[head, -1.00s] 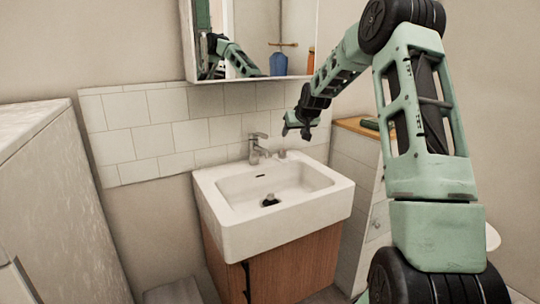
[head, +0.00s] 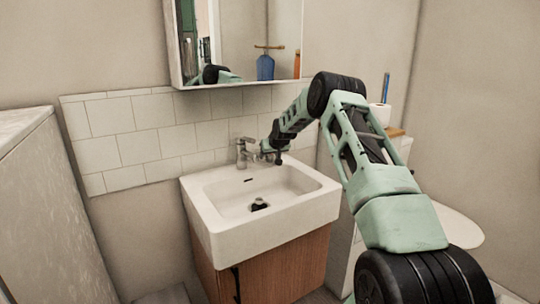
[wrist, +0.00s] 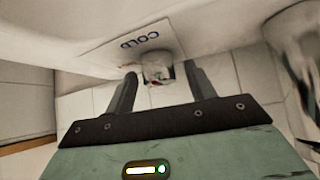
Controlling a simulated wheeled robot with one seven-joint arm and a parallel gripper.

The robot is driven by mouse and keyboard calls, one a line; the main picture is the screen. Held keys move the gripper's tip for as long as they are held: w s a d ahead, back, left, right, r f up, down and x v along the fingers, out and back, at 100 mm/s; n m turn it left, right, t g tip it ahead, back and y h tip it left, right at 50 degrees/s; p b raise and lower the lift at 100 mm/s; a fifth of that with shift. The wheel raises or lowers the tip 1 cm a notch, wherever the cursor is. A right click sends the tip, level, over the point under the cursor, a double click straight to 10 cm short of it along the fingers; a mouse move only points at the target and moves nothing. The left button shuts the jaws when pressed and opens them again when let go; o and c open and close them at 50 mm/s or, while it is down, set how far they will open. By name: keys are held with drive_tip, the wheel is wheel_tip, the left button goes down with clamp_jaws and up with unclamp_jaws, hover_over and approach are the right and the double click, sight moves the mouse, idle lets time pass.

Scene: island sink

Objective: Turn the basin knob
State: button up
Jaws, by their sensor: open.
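The basin (head: 215,225) is a white sink with a metal faucet (head: 242,150) on its back ledge. In the wrist view a small pale round knob (wrist: 158,70) sits between the two dark fingers of my gripper (wrist: 160,84), near their tips. A white label reading "COLD" (wrist: 138,42) is beside the knob. My gripper (head: 274,155) is open and low over the back ledge, just right of the faucet in the head view. It hides the knob there. I cannot tell whether a finger touches the knob.
A mirror cabinet (head: 183,85) hangs above the basin on the tiled wall (head: 150,142). A pale block (head: 35,220) stands at left. A wooden cabinet (head: 290,265) is under the basin. The bowl is clear except the drain plug (head: 259,205).

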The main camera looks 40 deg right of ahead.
drive_tip(key=shift+w+f, duration=0.15)
drive_tip(key=c, duration=1)
drive_tip(key=shift+d+n+y, duration=0.15)
drive_tip(key=shift+n+y, duration=0.15)
drive_tip(key=shift+n+t+y, duration=0.3)
drive_tip(key=shift+n+y, duration=0.4)
drive_tip(key=shift+n, duration=0.2)
drive_tip(key=n+y, duration=0.2)
drive_tip(key=n, duration=0.1)
drive_tip(key=shift+b, duration=0.35)
drive_tip(key=shift+n+y, duration=1.1)
drive_tip(key=shift+n, duration=0.3)
